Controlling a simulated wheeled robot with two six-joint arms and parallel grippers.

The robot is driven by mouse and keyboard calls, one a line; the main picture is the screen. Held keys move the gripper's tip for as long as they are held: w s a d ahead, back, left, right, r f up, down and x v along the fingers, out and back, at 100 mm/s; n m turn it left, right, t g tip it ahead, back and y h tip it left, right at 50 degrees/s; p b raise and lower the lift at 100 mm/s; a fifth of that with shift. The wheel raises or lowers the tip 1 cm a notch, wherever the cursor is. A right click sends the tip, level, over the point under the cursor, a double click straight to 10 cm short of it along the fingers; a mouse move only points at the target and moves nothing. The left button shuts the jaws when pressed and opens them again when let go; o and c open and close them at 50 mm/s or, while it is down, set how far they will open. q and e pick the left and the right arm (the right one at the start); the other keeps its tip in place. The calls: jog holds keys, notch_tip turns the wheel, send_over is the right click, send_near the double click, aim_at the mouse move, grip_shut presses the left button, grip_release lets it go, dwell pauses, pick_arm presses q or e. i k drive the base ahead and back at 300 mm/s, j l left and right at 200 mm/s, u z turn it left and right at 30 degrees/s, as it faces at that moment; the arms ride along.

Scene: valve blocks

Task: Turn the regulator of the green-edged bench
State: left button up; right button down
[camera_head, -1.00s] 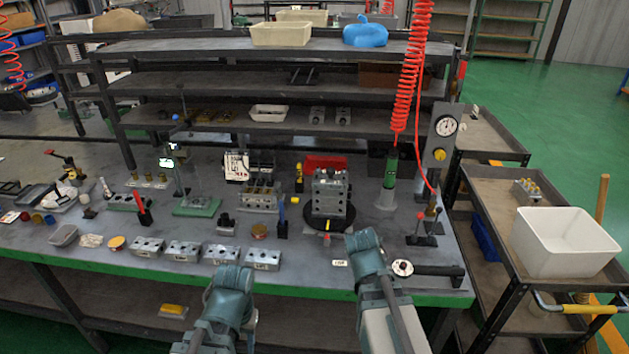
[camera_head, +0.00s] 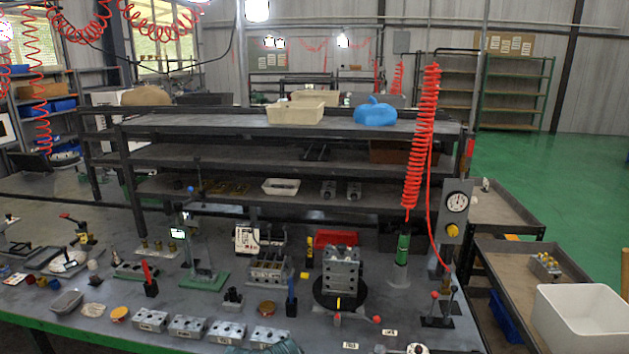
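The green-edged bench (camera_head: 105,338) fills the lower half of the view, its green front edge showing at lower left. At its right end a grey upright panel (camera_head: 456,188) carries a round white-faced gauge (camera_head: 457,202). Below the gauge is a yellow knob (camera_head: 452,231), which looks like the regulator. A red coiled hose (camera_head: 419,140) hangs just left of the panel. Neither gripper shows. Nothing of mine is near the knob.
A black stand with red-tipped levers (camera_head: 440,312) is below the panel. A metal valve block (camera_head: 341,272) stands on a dark round plate. Several smaller blocks line the front. At right are a dark cart (camera_head: 515,262) and a white bin (camera_head: 585,320). Shelves rise behind the bench.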

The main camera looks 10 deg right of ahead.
aim_at(452, 231)
jog(key=z, duration=1.25)
